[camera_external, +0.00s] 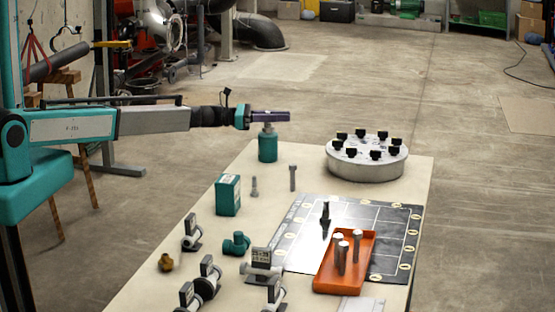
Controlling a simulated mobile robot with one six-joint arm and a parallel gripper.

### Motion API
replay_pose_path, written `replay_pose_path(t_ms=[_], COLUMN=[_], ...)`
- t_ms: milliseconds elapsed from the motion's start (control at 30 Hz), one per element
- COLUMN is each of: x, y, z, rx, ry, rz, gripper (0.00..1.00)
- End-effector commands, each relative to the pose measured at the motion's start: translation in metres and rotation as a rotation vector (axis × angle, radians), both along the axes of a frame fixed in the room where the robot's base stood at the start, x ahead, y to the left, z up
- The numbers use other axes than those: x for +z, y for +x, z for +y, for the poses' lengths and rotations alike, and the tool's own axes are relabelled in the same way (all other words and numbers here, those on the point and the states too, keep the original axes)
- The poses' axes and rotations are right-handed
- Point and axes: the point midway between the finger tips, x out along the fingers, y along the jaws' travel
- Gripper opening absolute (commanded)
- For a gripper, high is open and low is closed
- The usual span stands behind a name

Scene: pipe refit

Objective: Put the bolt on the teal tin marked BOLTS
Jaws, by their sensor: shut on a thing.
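My gripper (270,116) is at the far left part of the table, shut on a grey bolt (267,128) that points down. Directly below it is a teal tin (268,149), a small cylinder; no lettering on it is readable from here. The bolt's lower end meets the top of the tin in the picture. I cannot tell whether it touches the tin or hangs just above or inside it. The jaws hide the bolt's upper part.
Two loose bolts (292,178) stand near a teal box (228,195). A round flange (367,160) with black knobs sits at the right. An orange tray (327,283) holds several bolts on a dark mat (392,262). Valves and fittings (191,232) crowd the near left.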

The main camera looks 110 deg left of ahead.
Motion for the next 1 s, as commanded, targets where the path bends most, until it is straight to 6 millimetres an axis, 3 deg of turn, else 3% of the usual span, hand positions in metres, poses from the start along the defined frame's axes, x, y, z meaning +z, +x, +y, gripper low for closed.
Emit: replay_pose_path(t_ms=[567,600,667,1000], x=[-0.0096,-0.0092,-0.0091,-0.0085], y=[-0.0001,-0.0001,-0.0001,-0.0001], z=[-0.0001,-0.0001,-0.0001,-0.0001], rx=[0.000,0.000,0.000,0.000], ry=[0.000,0.000,0.000,0.000], rz=[-0.002,0.000,0.000,0.000], gripper=[0.00,0.24,0.34,0.36])
